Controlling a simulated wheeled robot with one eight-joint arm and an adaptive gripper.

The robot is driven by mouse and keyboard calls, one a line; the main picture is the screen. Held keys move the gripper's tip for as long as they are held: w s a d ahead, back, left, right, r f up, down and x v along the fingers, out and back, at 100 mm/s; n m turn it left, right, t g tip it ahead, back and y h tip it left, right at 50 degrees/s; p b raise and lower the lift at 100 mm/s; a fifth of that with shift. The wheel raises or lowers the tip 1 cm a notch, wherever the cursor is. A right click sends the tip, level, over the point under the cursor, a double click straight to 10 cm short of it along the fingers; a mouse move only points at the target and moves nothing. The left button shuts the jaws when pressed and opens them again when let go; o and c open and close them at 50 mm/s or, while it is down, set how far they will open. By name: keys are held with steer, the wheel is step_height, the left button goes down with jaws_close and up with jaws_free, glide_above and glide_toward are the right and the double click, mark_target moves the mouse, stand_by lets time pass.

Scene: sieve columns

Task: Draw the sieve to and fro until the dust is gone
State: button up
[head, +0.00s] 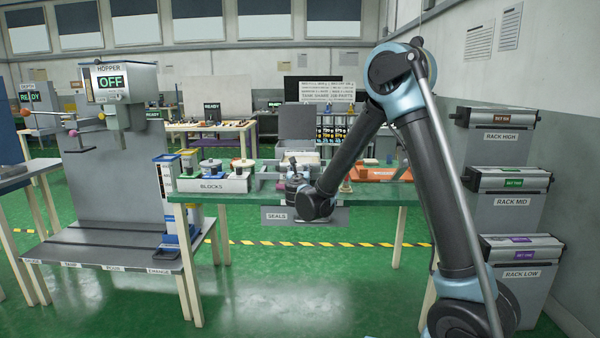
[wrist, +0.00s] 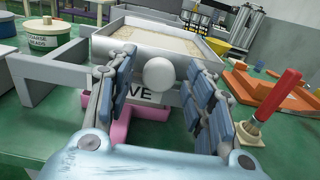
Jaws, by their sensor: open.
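In the wrist view the sieve (wrist: 112,42) is a pale grey rectangular tray with a beige, grainy layer inside. Its front carries a label ending in "VE" and a round white knob (wrist: 159,74). My gripper (wrist: 166,72) is open, with one finger on each side of the knob. I cannot tell whether either finger touches it. A pink part (wrist: 150,136) lies below the sieve's front. In the head view my gripper (head: 294,168) is at the green table, and the arm hides most of the sieve.
A grey frame (wrist: 38,78) and a green-labelled tub (wrist: 47,36) stand left of the sieve. On the right are an orange tray (wrist: 270,92) and a red-handled brush (wrist: 270,105). A BLOCKS bin (head: 222,184) sits at the table's left; the hopper (head: 122,82) stands farther left.

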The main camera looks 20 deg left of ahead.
mark_target(283, 166)
steer(key=shift+x, duration=1.15)
steer(key=shift+c, duration=0.5)
jaws_close()
steer(key=a, duration=0.2)
steer(key=s+a, duration=0.1)
steer(key=a, duration=0.4)
steer(key=shift+s+a, duration=0.15)
steer(key=shift+s, duration=0.2)
steer(key=shift+o, duration=0.5)
jaws_free()
steer(key=shift+s, duration=0.15)
